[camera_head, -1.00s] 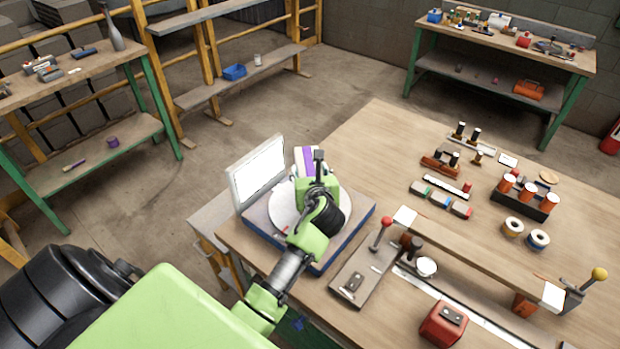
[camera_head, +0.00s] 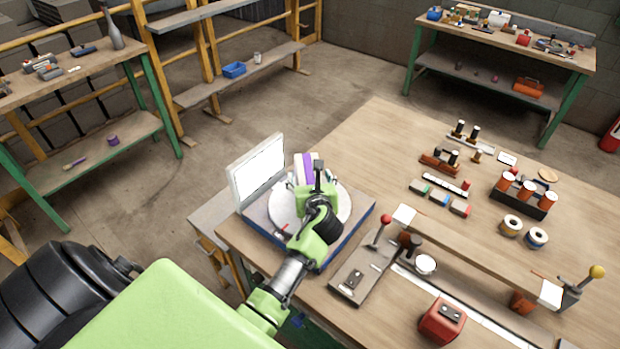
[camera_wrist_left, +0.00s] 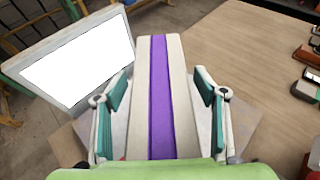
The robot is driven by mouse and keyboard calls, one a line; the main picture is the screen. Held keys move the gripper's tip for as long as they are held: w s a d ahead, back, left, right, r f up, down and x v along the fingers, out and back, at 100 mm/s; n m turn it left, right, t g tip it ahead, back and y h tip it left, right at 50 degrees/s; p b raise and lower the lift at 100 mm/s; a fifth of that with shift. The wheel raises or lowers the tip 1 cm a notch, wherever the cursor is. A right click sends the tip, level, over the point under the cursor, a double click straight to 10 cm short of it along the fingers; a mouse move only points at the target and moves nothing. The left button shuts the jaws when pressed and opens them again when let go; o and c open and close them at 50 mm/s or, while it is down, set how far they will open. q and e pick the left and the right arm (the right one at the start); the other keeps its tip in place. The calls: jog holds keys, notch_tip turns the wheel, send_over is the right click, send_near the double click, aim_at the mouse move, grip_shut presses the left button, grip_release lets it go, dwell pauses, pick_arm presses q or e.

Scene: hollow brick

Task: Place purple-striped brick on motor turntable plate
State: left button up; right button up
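The purple-striped brick (camera_head: 306,167) is pale with a purple band along its top. It is over the far part of the round white turntable plate (camera_head: 283,208); I cannot tell whether it touches the plate. My left gripper (camera_head: 317,180) is at the brick's near side. The contact is not fully clear. My right gripper is not in view.
A white screen (camera_head: 258,172) stands at the left edge of the turntable base (camera_head: 350,232). A grey plate with a red-knobbed lever (camera_head: 378,238) is close to the right. A long raised bar (camera_head: 480,255) is farther right. The table (camera_head: 370,150) behind the turntable is clear.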

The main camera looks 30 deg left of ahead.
pick_arm(q)
jog(key=shift+r, duration=0.1)
jog(key=b+v, duration=0.1)
jog(key=v, duration=1.1)
